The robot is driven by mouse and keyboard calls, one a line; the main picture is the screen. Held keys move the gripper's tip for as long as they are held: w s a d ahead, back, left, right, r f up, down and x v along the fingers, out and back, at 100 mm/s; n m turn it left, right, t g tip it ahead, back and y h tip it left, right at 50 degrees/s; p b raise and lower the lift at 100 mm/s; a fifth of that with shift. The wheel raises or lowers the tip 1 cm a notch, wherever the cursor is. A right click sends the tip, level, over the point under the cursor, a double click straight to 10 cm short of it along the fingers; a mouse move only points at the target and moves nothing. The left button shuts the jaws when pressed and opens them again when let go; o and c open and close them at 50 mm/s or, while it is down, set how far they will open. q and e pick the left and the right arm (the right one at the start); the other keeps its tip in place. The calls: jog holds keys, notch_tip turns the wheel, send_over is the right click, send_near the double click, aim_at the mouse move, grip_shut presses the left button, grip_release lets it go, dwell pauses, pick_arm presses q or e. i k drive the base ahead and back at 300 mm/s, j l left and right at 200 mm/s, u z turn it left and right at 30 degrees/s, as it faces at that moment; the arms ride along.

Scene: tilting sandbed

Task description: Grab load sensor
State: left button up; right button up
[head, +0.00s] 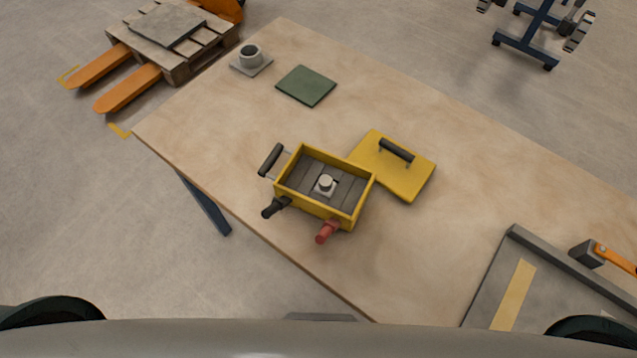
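The small light-grey part with a round top, which looks like the load sensor (326,184), sits inside an open yellow box (318,209) near the middle of the table. The box has a dark slatted inside, a black side handle (271,159), and a black knob (276,207) and a red knob (327,231) at its front. A yellow lid (404,178) with a black handle lies flat beside the box on the right. Neither of my grippers is in the head view.
The wooden table (360,83) has a green pad (306,85) and a grey cup-like piece on a square plate (251,57) at the back left. A grey tray (487,289) with an orange-handled tool (616,258) lies front right. A pallet (180,58) stands on the floor.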

aim_at(325, 186)
jog(key=z, duration=1.6)
jog(key=k+j, duration=0.45)
jog(key=j, duration=0.2)
jog(key=k+j+z, duration=0.1)
jog(key=k+j, duration=0.4)
jog(key=j, duration=0.1)
